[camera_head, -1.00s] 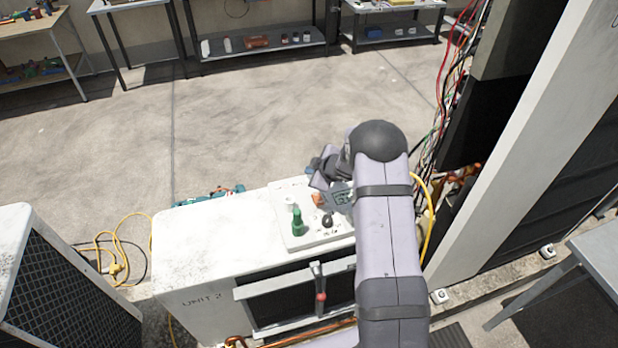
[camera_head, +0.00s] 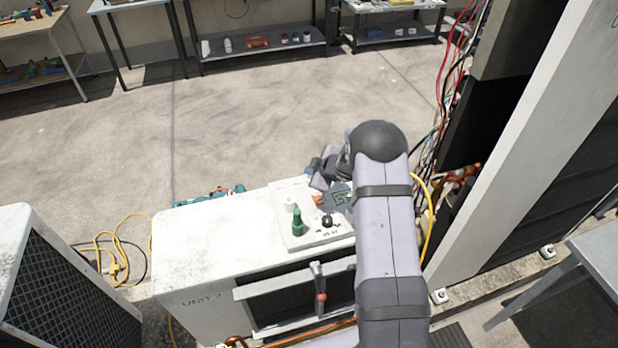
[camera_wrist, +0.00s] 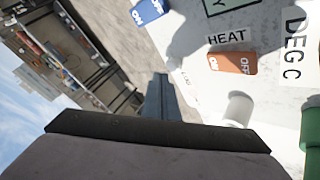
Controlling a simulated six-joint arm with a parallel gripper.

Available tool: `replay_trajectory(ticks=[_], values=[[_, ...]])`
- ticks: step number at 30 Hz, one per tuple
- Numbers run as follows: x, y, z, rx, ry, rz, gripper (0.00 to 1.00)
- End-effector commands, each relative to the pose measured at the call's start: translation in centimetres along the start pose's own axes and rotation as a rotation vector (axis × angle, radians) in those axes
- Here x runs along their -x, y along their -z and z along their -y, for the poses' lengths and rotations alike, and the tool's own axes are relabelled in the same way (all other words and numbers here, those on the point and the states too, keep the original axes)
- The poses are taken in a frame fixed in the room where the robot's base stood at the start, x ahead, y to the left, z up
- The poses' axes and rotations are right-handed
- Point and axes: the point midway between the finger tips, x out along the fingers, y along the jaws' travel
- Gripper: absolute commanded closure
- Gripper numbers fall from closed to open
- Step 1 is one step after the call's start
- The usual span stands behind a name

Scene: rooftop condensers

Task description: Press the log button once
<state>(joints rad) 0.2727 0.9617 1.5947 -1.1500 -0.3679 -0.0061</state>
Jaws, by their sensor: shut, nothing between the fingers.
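A white control panel (camera_head: 312,239) lies on top of the condenser marked UNIT 2 (camera_head: 200,245). It carries a white cylinder (camera_wrist: 238,109), an orange HEAT rocker switch (camera_wrist: 232,64), a blue ON rocker (camera_wrist: 150,10), a green upright part (camera_head: 298,222) and a black knob (camera_head: 327,220). Faint small lettering shows beside my fingers in the wrist view, too small to read surely. I cannot tell for certain which part is the log button. My gripper (camera_wrist: 160,82) is shut and empty, near the panel's far edge; its contact with anything is unclear.
A tall white unit (camera_head: 540,130) with loose wires stands to the right. A yellow cable (camera_head: 428,215) hangs beside the panel. A second condenser (camera_head: 50,270) is at the left. Shelves and tables (camera_head: 265,45) are far back, with clear floor before them.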

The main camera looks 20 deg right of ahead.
Motion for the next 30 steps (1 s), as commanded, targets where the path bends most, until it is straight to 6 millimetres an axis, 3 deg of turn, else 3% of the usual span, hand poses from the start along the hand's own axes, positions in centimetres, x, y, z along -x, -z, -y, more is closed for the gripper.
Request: replay_trajectory(ticks=[30], values=[[-0.60,-0.46,0.42,0.000,0.000,0.000,1.00]])
